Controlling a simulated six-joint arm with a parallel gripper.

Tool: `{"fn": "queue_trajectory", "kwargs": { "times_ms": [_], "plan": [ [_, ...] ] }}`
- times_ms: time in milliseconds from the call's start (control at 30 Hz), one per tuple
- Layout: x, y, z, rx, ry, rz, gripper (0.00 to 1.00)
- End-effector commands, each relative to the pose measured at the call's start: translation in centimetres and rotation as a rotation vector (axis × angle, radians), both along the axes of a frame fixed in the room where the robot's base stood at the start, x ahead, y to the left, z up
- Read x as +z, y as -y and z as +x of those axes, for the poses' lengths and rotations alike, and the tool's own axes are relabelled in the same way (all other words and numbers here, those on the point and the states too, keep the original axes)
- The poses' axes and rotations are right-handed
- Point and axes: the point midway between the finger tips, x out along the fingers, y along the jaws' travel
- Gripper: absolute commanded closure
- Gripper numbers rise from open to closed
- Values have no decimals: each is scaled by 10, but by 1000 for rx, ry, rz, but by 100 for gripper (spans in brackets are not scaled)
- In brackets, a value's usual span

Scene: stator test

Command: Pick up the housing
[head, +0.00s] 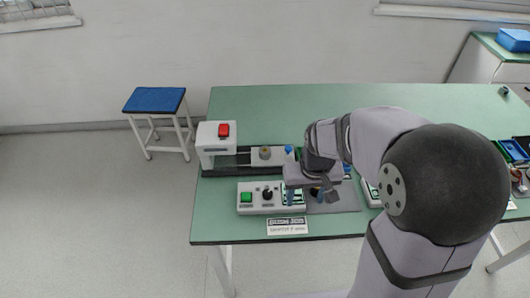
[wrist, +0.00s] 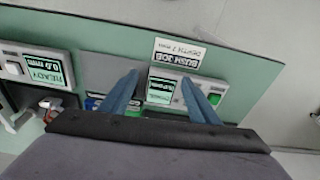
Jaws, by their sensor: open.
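No part can be named as the housing with certainty. A small grey and yellowish round part (head: 265,153) sits on the white plate of the press fixture. A small blue-topped piece (head: 289,150) stands to its right. My gripper (head: 304,195) is to the right of and nearer than both, pointing down over the control box and the grey mat. In the wrist view, my gripper (wrist: 161,77) has its two blue fingers apart, with nothing seen between them but the box below. My arm hides part of the bench behind it.
A white press (head: 215,145) with a red button stands at the left. A control box (head: 255,197) with a green button and dark knob lies in front, beside a grey mat (head: 345,197) and a printed sign (head: 287,226).

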Motion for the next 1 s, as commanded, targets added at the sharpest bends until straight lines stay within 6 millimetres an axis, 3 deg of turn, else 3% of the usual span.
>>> {"fn": "queue_trajectory", "kwargs": {
  "times_ms": [33, 200, 400, 600, 1000],
  "plan": [
    [-1, -8, 27, 15, 26, 1, 44],
    [-4, -37, 112, 53, 123, 10, 44],
    [-12, -70, 181, 88, 216, 24, 44],
    [-15, -86, 210, 103, 258, 32, 44],
    [-29, -89, 219, 105, 261, 33, 44]
  ]
}}
